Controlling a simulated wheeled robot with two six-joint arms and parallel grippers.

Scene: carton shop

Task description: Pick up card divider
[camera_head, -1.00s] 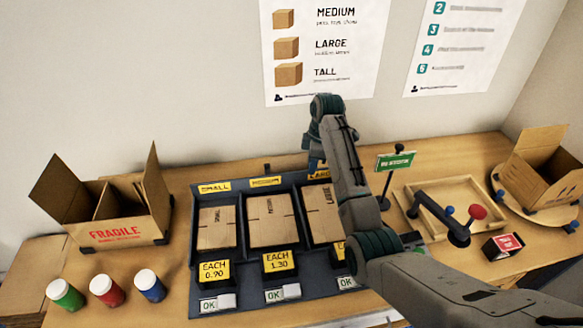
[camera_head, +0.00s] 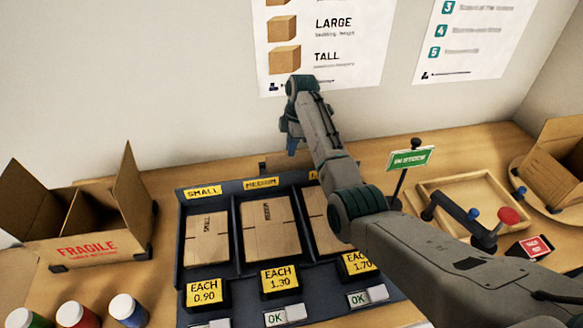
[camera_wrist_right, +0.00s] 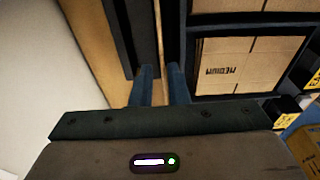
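My right gripper (camera_head: 292,143) is behind the back edge of the carton rack, above the table in the head view. In the right wrist view my right gripper (camera_wrist_right: 161,75) has its two blue fingers apart. A thin tan strip (camera_wrist_right: 162,30) runs between the fingers' line, next to a dark bar; I cannot tell whether it is the card divider or bare table. No other thing is clearly a card divider. My left gripper is out of view.
The dark rack (camera_head: 233,240) holds flat cartons under size labels. An open FRAGILE carton (camera_head: 88,248) stands at left, several capped jars (camera_head: 128,312) in front. A green sign (camera_head: 410,159), wooden tray (camera_head: 490,188) and another open carton (camera_head: 560,165) are at right.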

